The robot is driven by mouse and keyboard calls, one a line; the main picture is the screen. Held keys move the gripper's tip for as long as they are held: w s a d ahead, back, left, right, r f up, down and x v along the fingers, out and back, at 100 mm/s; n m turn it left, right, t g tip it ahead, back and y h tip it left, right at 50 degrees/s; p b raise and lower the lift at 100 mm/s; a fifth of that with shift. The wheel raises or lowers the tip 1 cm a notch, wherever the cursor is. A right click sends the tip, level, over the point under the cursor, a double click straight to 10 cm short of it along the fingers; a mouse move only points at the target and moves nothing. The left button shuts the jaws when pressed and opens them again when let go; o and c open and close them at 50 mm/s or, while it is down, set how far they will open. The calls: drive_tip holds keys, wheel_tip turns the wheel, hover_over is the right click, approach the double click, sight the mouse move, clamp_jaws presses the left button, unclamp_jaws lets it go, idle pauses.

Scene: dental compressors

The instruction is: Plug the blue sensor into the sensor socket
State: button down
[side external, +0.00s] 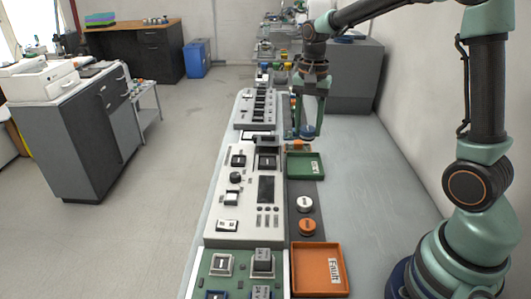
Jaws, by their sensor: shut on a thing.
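My gripper (308,125) points down over the dark strip to the right of the white panels. It is shut on the blue sensor (308,132), a small round blue piece low between the fingers. The blue sensor appears just above and behind the green tray (318,176); its exact height is hard to tell. The white panel (213,226) to the left carries several dark sockets, switches and a knob. I cannot tell for certain which of them is the sensor socket.
A white round piece (305,204) and an orange round piece (307,226) sit on the dark strip. An orange tray (302,287) marked "Fault" lies nearer. An orange item (298,145) is close below my gripper. The grey bench (360,200) to the right is clear.

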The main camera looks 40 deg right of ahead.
wheel_tip(320, 180, up, 2)
drive_tip(key=shift+r, duration=0.1)
drive_tip(key=shift+w, duration=0.3)
hover_over(269, 162)
wheel_tip(269, 162, down, 7)
drive_tip(key=shift+w+a+f, duration=0.1)
drive_tip(key=shift+f, duration=1.35)
drive_tip(key=shift+w+a+f, duration=0.1)
drive_tip(key=shift+f, duration=1.35)
drive_tip(key=shift+f, duration=1)
drive_tip(key=shift+c, duration=1.4)
unclamp_jaws()
drive_tip(key=shift+d, duration=0.1)
drive_tip(key=shift+s+f, duration=0.1)
drive_tip(key=shift+c, duration=0.4)
drive_tip(key=shift+o, duration=1)
